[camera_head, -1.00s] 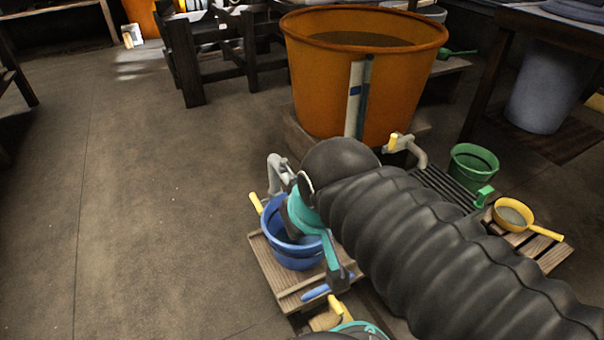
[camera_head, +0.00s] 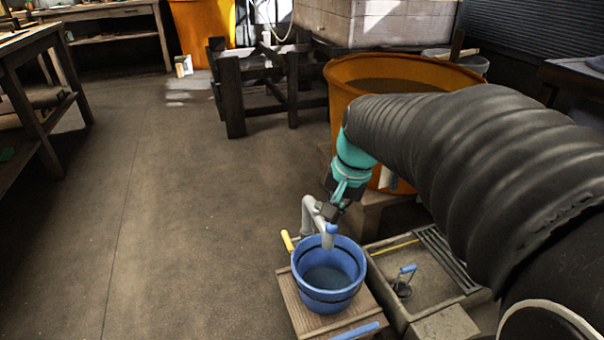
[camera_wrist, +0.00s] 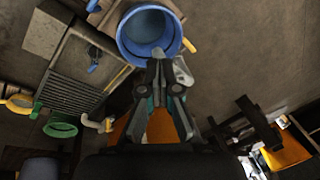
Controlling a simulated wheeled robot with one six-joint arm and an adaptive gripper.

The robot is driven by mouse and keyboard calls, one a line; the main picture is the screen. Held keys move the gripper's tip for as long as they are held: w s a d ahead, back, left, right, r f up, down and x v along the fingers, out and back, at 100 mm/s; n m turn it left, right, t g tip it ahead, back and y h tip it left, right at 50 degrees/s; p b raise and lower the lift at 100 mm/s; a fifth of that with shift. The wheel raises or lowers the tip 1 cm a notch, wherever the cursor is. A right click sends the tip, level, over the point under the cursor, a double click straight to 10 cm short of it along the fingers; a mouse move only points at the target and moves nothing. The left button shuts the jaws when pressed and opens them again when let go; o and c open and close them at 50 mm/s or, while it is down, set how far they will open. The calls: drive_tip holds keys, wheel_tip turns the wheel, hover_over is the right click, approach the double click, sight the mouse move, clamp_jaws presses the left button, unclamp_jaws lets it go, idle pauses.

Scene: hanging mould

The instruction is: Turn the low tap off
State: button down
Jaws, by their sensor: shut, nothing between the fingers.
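The low tap is a grey bent pipe (camera_head: 309,213) at the foot of the orange vat (camera_head: 345,80). Its spout hangs over a blue bucket (camera_head: 326,298), with a small blue piece at its end. In the wrist view the tap (camera_wrist: 182,72) shows just right of my fingers, and the bucket (camera_wrist: 122,40) lies beyond their tips. My gripper (camera_head: 327,211) is shut and empty, pointing down at the tap and partly covering it. I cannot tell whether it touches the tap. A yellow handle (camera_head: 287,241) sticks out left of the bucket; what it belongs to is unclear.
The bucket stands on a wooden pallet (camera_head: 295,309) beside a grated stone basin (camera_head: 414,282) holding a blue-handled item (camera_head: 407,270). A dark wooden frame (camera_head: 235,115) stands behind. The floor (camera_head: 180,230) to the left is clear.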

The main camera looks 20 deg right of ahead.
drive_tip(key=w+d+f+m+y+p, duration=0.1)
drive_tip(key=w+d+f+m, duration=0.2)
drive_tip(key=d, duration=0.3)
drive_tip(key=w+d+f+m+g+y+p, duration=0.1)
drive_tip(key=w+d+f+m+p, duration=0.1)
drive_tip(key=w+d+f+m, duration=0.2)
drive_tip(key=w+d+f+m+y+p, duration=0.1)
drive_tip(key=w+d+f+m, duration=0.3)
drive_tip(key=d, duration=0.5)
drive_tip(key=shift+w+f+m+g+y+p, duration=0.15)
drive_tip(key=shift+w+m+g+y+p, duration=0.3)
drive_tip(key=shift+w, duration=0.25)
drive_tip(key=w+a+f+b, duration=0.1)
drive_tip(key=a+f, duration=0.7)
drive_tip(key=shift+w+a, duration=0.15)
drive_tip(key=shift+w, duration=0.05)
drive_tip(key=shift+a, duration=0.1)
